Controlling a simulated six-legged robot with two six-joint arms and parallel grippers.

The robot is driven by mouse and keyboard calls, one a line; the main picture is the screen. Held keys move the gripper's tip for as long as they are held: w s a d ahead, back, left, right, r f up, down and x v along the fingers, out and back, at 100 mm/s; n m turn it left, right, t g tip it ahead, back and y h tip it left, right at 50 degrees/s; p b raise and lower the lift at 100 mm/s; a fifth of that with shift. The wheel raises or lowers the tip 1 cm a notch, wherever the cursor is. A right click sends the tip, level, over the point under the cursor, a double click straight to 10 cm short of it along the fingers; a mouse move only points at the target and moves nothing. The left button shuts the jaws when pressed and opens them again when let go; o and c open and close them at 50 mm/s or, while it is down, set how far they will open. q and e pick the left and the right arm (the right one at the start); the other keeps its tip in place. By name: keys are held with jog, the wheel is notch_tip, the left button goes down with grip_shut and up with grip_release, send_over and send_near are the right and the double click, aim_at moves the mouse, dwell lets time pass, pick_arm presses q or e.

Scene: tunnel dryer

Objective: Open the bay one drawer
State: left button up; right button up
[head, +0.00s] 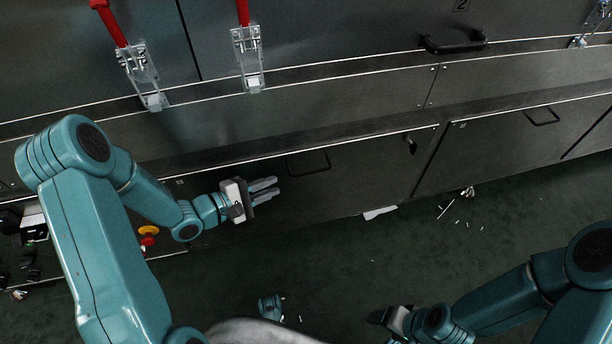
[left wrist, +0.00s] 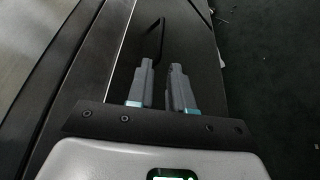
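A dark drawer front (head: 350,172) is set low in the dryer's side, left of centre in the head view. It looks closed, flush with the panel beside it. Its thin black bar handle (head: 308,168) is near its top edge; the left wrist view shows the handle (left wrist: 154,38) just beyond the fingertips. My left gripper (head: 277,187) is below and left of the handle in the head view, apart from it. Its two grey fingers (left wrist: 160,66) have a narrow empty gap between them. My right gripper (head: 378,316) is low in the head view, over the floor; its fingers are unclear.
A similar panel with a handle (head: 542,116) is to the right. Above are red-handled latches (head: 248,60) and a door handle (head: 453,44) below a "2" label. A red and yellow button (head: 149,232) is at left. Pale scraps (head: 378,212) lie on the dark green floor, which is otherwise mostly clear.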

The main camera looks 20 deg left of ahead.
aim_at(303, 174)
pick_arm(q)
jog(key=b+x, duration=0.3)
jog(key=x, duration=0.7)
jog(key=shift+w+d+f, duration=0.2)
jog(key=shift+w+d, duration=0.25)
jog(key=shift+w, duration=0.1)
grip_shut()
